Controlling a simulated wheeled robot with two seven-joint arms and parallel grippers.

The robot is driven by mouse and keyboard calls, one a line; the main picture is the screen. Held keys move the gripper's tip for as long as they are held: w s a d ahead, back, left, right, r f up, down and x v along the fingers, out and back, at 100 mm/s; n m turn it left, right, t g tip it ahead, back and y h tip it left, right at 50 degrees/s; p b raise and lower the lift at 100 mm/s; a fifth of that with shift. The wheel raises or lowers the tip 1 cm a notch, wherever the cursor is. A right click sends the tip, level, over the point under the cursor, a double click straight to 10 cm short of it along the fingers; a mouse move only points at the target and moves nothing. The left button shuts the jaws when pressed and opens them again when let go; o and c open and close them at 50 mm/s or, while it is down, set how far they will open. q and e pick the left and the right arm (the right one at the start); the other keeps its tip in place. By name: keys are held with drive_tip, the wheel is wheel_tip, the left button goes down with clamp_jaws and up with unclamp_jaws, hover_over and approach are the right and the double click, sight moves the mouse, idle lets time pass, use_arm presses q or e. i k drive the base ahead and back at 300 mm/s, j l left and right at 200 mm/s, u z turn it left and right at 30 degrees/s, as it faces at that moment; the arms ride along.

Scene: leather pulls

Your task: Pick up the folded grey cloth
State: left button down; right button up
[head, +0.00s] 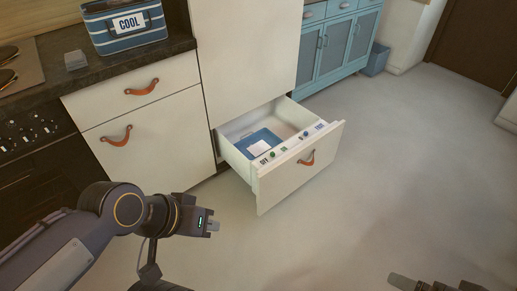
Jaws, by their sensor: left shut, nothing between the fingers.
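A small grey folded thing (75,60), which looks like the folded grey cloth, lies on the dark countertop (110,66) at the upper left, just left of the blue COOL box. My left gripper (214,226) is shut and empty. It is low over the floor, in front of the white cabinet and well away from the cloth. My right gripper (398,282) only partly shows at the bottom right edge, and its fingers are too cut off to judge.
A blue striped COOL box (122,27) stands on the counter. A white drawer (300,167) is pulled out, with a blue tray (244,146) holding something white inside. A dark oven front (30,150) is at left. The floor at right is clear.

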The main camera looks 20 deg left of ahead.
sight(75, 60)
drive_tip(key=u, duration=1.9)
